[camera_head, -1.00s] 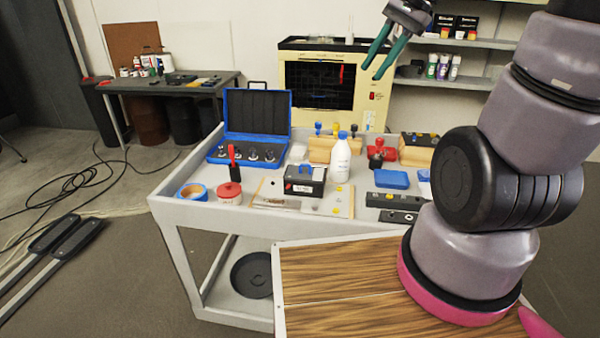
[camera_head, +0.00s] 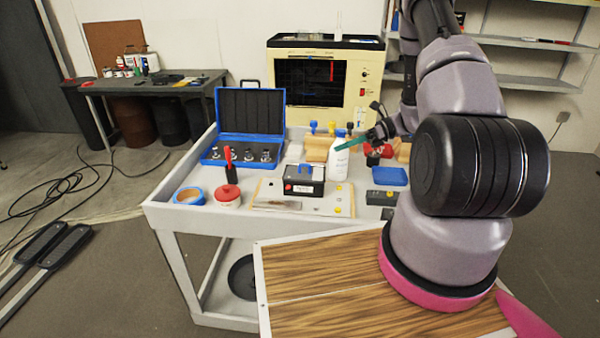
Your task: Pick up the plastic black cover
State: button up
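A black box (camera_head: 304,187) with a blue part on top and a dark flat block (camera_head: 382,198) lie on the cart's top; I cannot tell for sure which thing is the cover. I see nothing held.
The white cart (camera_head: 170,215) also carries an open blue case (camera_head: 252,112), blue tape (camera_head: 190,195), a red-lidded tin (camera_head: 228,195), a blue box (camera_head: 390,176) and wooden blocks. A cream machine (camera_head: 320,78) stands behind. A wood-topped surface (camera_head: 320,290) is in front. Cables lie on the left floor.

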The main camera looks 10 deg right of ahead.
aim_at(304, 172)
jog(key=shift+m, duration=0.4)
jog(key=x, duration=0.3)
jog(key=f+x, duration=0.1)
jog(key=x, duration=0.3)
jog(key=f+x, duration=0.1)
jog(key=x, duration=0.3)
jog(key=shift+w+d, duration=0.2)
jog(key=shift+w, duration=0.1)
jog(key=shift+r, duration=0.1)
jog(key=shift+c, duration=0.3)
grip_shut()
dwell(0.3)
